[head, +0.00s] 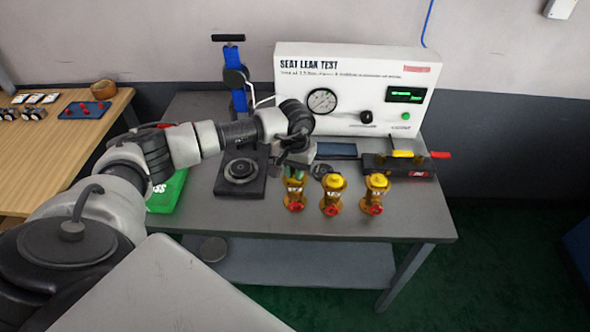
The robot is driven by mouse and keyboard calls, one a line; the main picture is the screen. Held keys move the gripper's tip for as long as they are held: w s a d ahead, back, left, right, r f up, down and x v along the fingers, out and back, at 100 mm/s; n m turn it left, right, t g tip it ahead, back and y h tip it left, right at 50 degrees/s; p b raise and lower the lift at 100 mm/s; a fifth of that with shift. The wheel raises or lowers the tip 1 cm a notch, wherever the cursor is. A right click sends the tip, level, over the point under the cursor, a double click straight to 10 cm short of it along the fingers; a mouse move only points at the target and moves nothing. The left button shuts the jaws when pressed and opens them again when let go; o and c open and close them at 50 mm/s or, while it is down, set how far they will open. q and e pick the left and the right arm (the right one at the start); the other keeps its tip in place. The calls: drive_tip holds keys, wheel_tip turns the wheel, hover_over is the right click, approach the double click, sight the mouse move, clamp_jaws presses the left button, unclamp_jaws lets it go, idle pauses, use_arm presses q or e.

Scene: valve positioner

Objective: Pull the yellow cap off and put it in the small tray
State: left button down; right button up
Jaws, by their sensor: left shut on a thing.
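Three brass-yellow valves with red front fittings stand in a row near the table's front: the left valve (294,200), the middle valve (331,200) and the right valve (375,198). The middle and right ones carry rounded yellow tops. My left gripper (294,171) points down at the top of the left valve and is shut there, with greenish bits showing between the fingers. The cap there is mostly hidden, and I cannot tell whether it is still seated. A dark blue shallow tray (338,150) lies behind the valves, partly hidden by my gripper. My right gripper is out of view.
A seat leak test panel (353,90) stands at the back. A black fixture with a yellow block (403,154) is at the right. A dark round-topped block (241,172), a blue stand (238,92) and a green bin (168,188) are at the left. The front right table is clear.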

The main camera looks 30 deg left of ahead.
use_arm(q)
drive_tip(key=shift+r+p, duration=0.45)
drive_tip(key=shift+r, duration=0.65)
idle(0.6)
drive_tip(key=shift+r+p, duration=0.8)
drive_tip(key=shift+r, duration=1.15)
drive_tip(key=shift+d+f, duration=0.1)
drive_tip(key=shift+d, duration=0.05)
